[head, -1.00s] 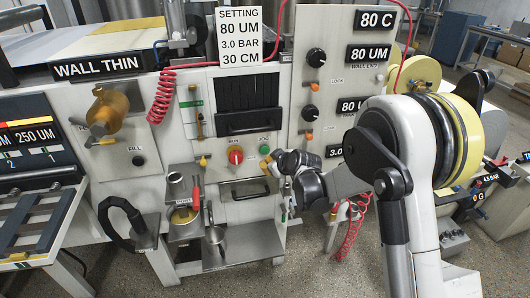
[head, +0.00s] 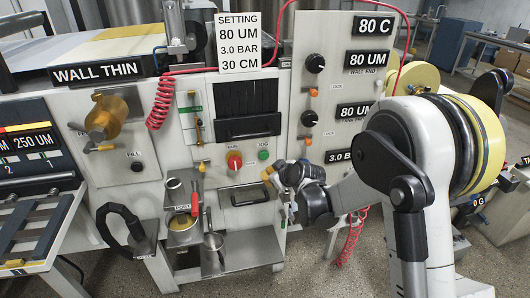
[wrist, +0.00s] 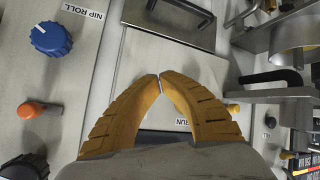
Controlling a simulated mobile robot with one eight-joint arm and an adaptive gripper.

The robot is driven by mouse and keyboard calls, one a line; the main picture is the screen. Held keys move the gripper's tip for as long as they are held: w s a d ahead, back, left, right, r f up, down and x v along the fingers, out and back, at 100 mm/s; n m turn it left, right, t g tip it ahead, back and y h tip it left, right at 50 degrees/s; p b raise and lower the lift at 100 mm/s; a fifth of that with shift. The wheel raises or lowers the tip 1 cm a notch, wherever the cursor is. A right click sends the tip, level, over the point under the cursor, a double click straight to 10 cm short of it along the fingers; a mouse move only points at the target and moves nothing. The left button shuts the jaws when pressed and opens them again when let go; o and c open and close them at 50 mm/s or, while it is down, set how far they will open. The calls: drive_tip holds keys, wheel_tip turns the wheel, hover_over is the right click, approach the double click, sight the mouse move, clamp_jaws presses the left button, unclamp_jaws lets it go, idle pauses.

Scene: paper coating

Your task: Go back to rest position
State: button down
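My gripper (head: 268,174) is in front of the coating machine's control panel, just below the green JOG button (head: 263,155) and to the right of the red RUN knob (head: 234,161) in the head view. In the wrist view its two orange fingers (wrist: 160,79) meet at the tips with nothing visible between them. A RUN label shows in the gap behind the tips. The arm reaches in from the right, with a large elbow section in the foreground.
A black drawer handle (wrist: 183,20) and a blue NIP ROLL knob (wrist: 51,39) are near my gripper. A red coiled hose (head: 160,100) hangs nearby.

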drive_tip(key=s+d+r+m+g+h, duration=0.1)
drive_tip(key=s+d+r+m+h, duration=0.3)
drive_tip(key=s+d+r, duration=0.95)
drive_tip(key=s+d+m, duration=0.3)
drive_tip(key=s+d, duration=0.1)
drive_tip(key=s, duration=0.7)
drive_tip(key=s+d+m+g+h, duration=0.1)
drive_tip(key=s+d+m, duration=0.2)
drive_tip(key=s, duration=0.9)
drive_tip(key=shift+s+d+f+g, duration=0.15)
drive_tip(key=shift+d+f+g, duration=0.2)
drive_tip(key=shift+d, duration=0.2)
